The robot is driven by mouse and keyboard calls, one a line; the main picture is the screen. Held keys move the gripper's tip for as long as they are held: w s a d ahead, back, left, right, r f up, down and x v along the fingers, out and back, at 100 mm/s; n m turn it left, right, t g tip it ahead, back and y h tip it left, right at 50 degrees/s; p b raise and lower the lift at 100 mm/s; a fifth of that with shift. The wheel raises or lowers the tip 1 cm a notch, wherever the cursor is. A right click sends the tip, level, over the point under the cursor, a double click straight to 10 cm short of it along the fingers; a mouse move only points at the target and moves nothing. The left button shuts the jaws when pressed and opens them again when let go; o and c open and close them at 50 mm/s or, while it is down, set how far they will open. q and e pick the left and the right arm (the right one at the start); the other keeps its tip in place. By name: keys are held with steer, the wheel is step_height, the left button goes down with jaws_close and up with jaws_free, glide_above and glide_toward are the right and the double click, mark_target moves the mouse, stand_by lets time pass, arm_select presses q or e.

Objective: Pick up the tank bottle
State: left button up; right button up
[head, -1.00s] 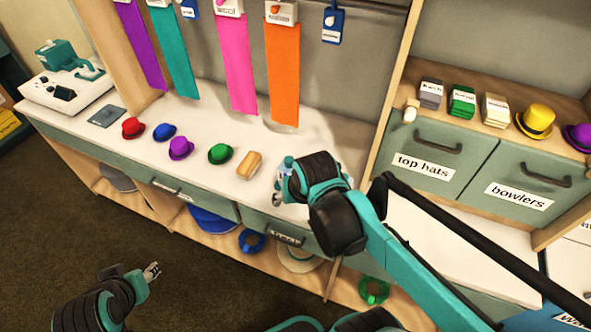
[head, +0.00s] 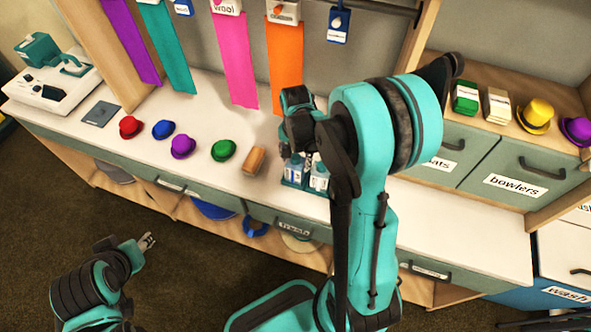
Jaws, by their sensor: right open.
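Small blue-white bottles with white labels stand in a teal holder (head: 290,183) on the white counter, right of the tan brush-like block. One bottle (head: 294,168) is at the left and another bottle (head: 319,178) at the right. The labels are too small to read, so I cannot tell which is the tank bottle. My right gripper (head: 289,150) is open, just above and behind the bottles, and its fingers are largely hidden by its own wrist and arm. My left gripper (head: 147,241) is low at left, away from the counter; its finger gap is unclear.
A red hat (head: 130,127), blue hat (head: 162,129), purple hat (head: 182,146), green hat (head: 223,150) and tan block (head: 254,160) line the counter. An orange strip (head: 284,65) hangs close behind my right wrist. The counter's right part (head: 460,235) is clear.

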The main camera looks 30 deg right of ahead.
step_height(320, 180, down, 4)
steer(key=shift+w+d+f+b, duration=0.1)
steer(key=shift+w+f+b, duration=0.1)
steer(key=shift+b, duration=0.6)
steer(key=shift+s+r, duration=0.1)
steer(key=shift+c, duration=0.2)
steer(key=c, duration=1)
steer(key=shift+o, duration=0.2)
